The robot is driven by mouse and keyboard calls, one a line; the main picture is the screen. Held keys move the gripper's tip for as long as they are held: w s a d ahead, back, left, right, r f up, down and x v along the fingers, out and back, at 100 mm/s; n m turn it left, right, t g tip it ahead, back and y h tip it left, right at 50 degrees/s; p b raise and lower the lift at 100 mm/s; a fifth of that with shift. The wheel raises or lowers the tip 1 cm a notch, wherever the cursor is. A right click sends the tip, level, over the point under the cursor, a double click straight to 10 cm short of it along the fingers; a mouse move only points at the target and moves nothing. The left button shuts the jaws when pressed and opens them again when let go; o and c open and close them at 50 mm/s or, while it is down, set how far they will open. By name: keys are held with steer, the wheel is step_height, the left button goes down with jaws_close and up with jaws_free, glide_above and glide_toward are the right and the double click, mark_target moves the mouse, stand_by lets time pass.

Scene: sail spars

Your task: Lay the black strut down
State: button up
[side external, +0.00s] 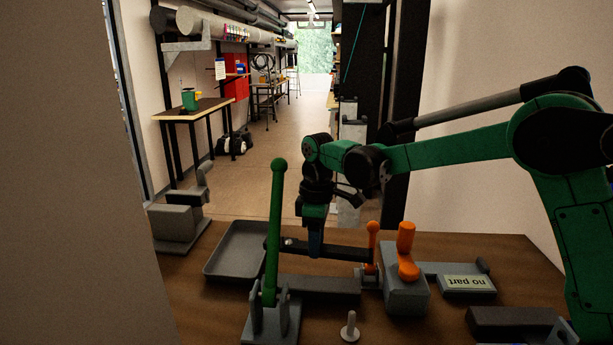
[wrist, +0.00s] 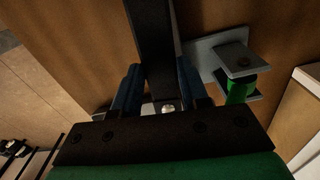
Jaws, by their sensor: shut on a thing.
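The black strut (side external: 345,252) is a long dark bar, held roughly level above the table in the side view. My gripper (side external: 316,250) points down and is shut on it, left of the strut's middle. In the wrist view the black strut (wrist: 153,45) runs up the picture between the blue fingers of my gripper (wrist: 158,88). A small bright round piece shows at the strut's near end in the wrist view. The strut's right end is near the orange-handled fixture in the side view; I cannot tell whether they touch.
A green lever (side external: 274,215) stands upright just left of my gripper. A grey tray (side external: 213,268) lies behind it. An orange-handled clamp (side external: 406,290), a "no part" sign (side external: 468,284), a pale peg (side external: 350,328) and a grey bar (side external: 325,287) are nearby.

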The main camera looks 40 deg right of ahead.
steer(key=s+d+r+m, duration=0.4)
steer(key=d+r+m, duration=0.3)
steer(key=r, duration=0.1)
steer(key=w+d+f+n, duration=0.2)
steer(key=w, duration=0.3)
steer(key=w+d+f+n, duration=0.1)
steer(key=w+d+n, duration=0.15)
steer(key=w, duration=0.25)
steer(key=f+n, duration=0.1)
steer(key=f, duration=0.1)
steer(key=a+f+n, duration=0.1)
steer(key=f, duration=0.2)
steer(key=f+n, duration=0.1)
steer(key=f, duration=0.1)
steer(key=shift+w+a+f+n, duration=0.15)
steer(key=shift+w+f+n, duration=0.1)
steer(key=shift+w+f, duration=0.15)
steer(key=shift+f, duration=0.35)
steer(key=shift+f, duration=1.8)
steer(key=shift+f, duration=1.15)
